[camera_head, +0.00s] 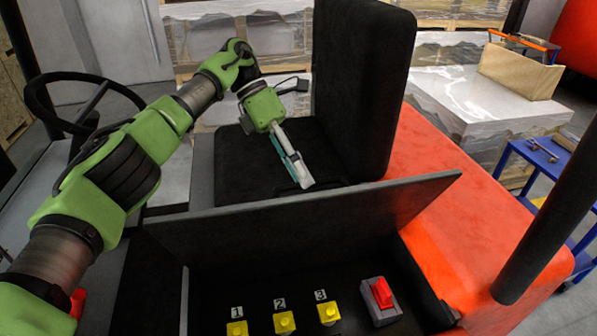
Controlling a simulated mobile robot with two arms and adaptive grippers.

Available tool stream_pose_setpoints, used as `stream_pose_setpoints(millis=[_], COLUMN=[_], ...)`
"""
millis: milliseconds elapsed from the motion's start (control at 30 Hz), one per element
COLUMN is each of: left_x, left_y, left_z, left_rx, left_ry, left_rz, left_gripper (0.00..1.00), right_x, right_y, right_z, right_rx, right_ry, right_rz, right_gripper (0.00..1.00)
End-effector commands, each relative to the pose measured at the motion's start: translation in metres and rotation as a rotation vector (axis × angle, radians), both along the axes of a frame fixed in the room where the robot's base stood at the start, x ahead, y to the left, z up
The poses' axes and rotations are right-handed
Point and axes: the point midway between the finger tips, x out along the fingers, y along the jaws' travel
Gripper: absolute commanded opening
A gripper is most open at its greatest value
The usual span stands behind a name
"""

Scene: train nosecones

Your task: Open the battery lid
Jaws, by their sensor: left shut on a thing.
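The dark grey battery lid (310,222) stands raised over an open black compartment in front of the seat. Inside the compartment are yellow buttons marked 1 (237,328), 2 (284,323) and 3 (328,313), and a red switch (382,292) on a grey box. My left gripper (304,183) reaches down over the seat, behind the lid's top edge. It is shut on a slim grey-and-teal piece, whose outline I cannot separate clearly from the fingers. A small gap shows between its tip and the lid's edge. My right gripper is not in view.
A black seat with a tall backrest (362,80) stands behind the lid. A steering wheel (72,78) is at the left. An orange body panel (450,200) and a black post (550,210) are at the right. A blue cart (540,158) stands beyond.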

Motion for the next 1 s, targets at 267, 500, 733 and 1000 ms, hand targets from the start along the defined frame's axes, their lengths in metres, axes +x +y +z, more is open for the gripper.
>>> stream_pose_setpoints(millis=[267, 500, 733, 1000], left_x=[0.003, -0.002, -0.006, -0.007], left_y=[0.002, 0.0, 0.0, 0.0], left_z=[0.006, 0.054, 0.092, 0.103], left_rx=[0.008, 0.003, 0.003, 0.002], left_ry=[-0.006, -0.009, -0.007, -0.006], left_rz=[0.012, 0.007, 0.003, 0.002], left_gripper=[0.26, 0.26, 0.26, 0.26], right_x=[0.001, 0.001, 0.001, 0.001], right_y=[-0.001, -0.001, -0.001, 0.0], right_z=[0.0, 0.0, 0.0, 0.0], right_rx=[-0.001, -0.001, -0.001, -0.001], right_ry=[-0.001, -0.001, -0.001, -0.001], right_rz=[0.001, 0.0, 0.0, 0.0], right_gripper=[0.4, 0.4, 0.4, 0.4])
